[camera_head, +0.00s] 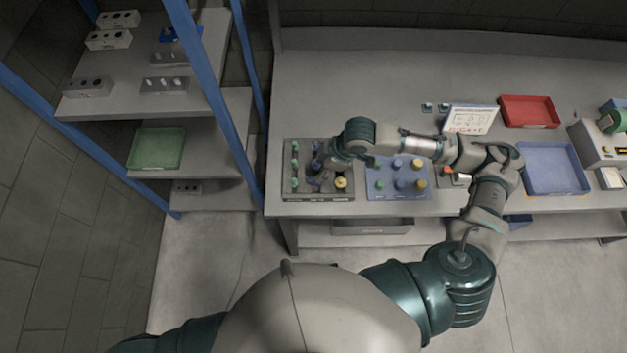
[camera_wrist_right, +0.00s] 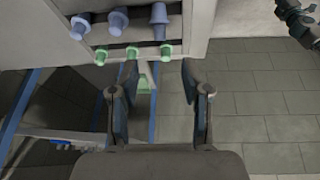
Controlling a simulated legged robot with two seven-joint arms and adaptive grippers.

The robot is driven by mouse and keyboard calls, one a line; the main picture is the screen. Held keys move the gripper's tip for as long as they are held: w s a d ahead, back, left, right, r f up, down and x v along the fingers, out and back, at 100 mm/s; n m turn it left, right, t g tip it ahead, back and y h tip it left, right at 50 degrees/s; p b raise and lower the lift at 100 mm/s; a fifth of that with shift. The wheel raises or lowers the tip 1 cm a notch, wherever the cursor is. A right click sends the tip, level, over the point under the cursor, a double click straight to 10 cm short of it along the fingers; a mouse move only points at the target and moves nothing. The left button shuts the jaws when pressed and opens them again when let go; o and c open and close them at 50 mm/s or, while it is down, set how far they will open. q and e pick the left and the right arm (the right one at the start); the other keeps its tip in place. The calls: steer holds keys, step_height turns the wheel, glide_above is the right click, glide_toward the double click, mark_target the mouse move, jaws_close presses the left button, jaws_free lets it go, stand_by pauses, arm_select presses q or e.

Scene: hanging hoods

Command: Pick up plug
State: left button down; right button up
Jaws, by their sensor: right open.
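A dark tray (camera_head: 318,195) on the workbench holds upright plugs: green plugs (camera_head: 294,165) in its left column, blue-violet ones in the middle and a yellow plug (camera_head: 341,183) at the front right. My right gripper (camera_head: 328,160) is over this tray and hides part of it. In the right wrist view my right gripper (camera_wrist_right: 160,85) is open, with nothing between its fingers. Blue plugs (camera_wrist_right: 118,20) and green plugs (camera_wrist_right: 165,50) show beyond the fingertips there. Which plug the task means is not clear. My left gripper cannot be made out.
A blue mat (camera_head: 400,194) with more plugs lies right of the dark tray, under my right forearm. A sign (camera_head: 470,120), red tray (camera_head: 528,112) and blue bin (camera_head: 553,168) stand farther right. A blue-posted shelf (camera_head: 150,100) stands left of the bench.

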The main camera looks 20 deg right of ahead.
mark_target(310, 178)
steer(key=x, duration=0.4)
steer(key=shift+a, duration=0.1)
steer(key=shift+w+f, duration=0.1)
steer(key=shift+f, duration=0.5)
steer(key=x, duration=0.3)
steer(key=shift+w+f, duration=0.1)
steer(key=shift+f, duration=0.3)
steer(key=shift+a+f, duration=0.2)
steer(key=shift+f, duration=0.05)
steer(key=shift+a, duration=0.15)
steer(key=c, duration=0.6)
jaws_close()
